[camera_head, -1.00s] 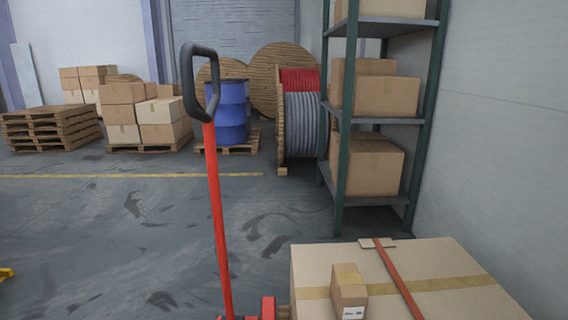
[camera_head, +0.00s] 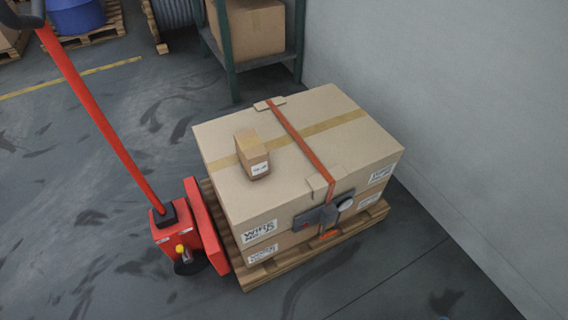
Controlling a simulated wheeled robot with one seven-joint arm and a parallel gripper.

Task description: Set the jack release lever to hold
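A red pallet jack (camera_head: 165,222) stands at the left of the large carton, its long red handle (camera_head: 100,120) leaning up to the upper left. A small lever with a yellow knob (camera_head: 181,249) shows low on the front of the jack body, above a dark wheel (camera_head: 190,265). It looks like the release lever; its set position is too small to tell. My gripper is not in view.
A large carton (camera_head: 225,190) sits on a wooden pallet (camera_head: 262,272), with an orange strap (camera_head: 300,145), a dark buckle (camera_head: 318,213) and a small box (camera_head: 252,157). A shelf rack (camera_head: 230,65) and wall (camera_head: 440,110) stand behind and right. Floor left of the jack is clear.

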